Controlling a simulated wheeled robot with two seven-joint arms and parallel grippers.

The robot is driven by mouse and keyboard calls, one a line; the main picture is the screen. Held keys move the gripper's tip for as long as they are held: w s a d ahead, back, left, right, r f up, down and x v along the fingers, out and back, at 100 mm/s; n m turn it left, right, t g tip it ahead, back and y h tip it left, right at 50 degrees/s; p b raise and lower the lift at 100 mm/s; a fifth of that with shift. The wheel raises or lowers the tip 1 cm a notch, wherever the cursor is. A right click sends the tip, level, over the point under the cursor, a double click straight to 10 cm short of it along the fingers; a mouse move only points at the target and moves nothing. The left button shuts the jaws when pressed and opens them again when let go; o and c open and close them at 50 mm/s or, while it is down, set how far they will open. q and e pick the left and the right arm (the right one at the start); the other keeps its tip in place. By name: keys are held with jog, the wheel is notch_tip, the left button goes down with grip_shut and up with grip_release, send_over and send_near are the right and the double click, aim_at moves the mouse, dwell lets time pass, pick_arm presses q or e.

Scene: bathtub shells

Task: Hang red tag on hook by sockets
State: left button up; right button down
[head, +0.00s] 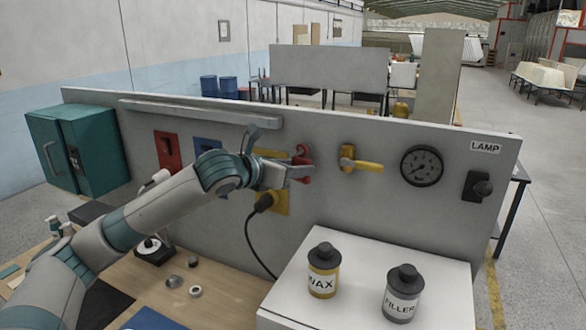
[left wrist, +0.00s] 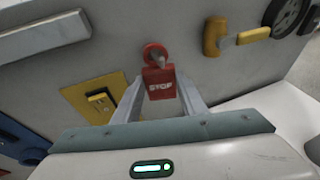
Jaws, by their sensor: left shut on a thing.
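The red tag (left wrist: 159,84), marked STOP, is between the fingertips of my left gripper (left wrist: 160,100), which is shut on it. In the head view my left gripper (head: 300,171) reaches the grey panel from the left and partly hides the tag. The hook shows as a round red base (left wrist: 153,50) with a small metal peg, right above the tag. The tag's top overlaps the peg in the picture; I cannot tell whether its hole is around the peg. The yellow socket plate (left wrist: 92,98) is left of the tag. My right gripper is not in view.
A black plug (head: 264,202) with a hanging cable is below my gripper. WAX (head: 322,274) and FILLER (head: 402,296) bottles stand on a white box.

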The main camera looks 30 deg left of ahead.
pick_arm(q)
jog(key=shift+w+f, duration=0.35)
jog(key=shift+f, duration=0.1)
dwell(0.6)
jog(key=o, duration=1.1)
jog(key=shift+f, duration=0.1)
jog(key=shift+o, duration=0.2)
jog(key=shift+s, duration=0.1)
jog(key=b+v, duration=0.6)
jog(key=v, duration=1.1)
jog(key=shift+b, duration=0.3)
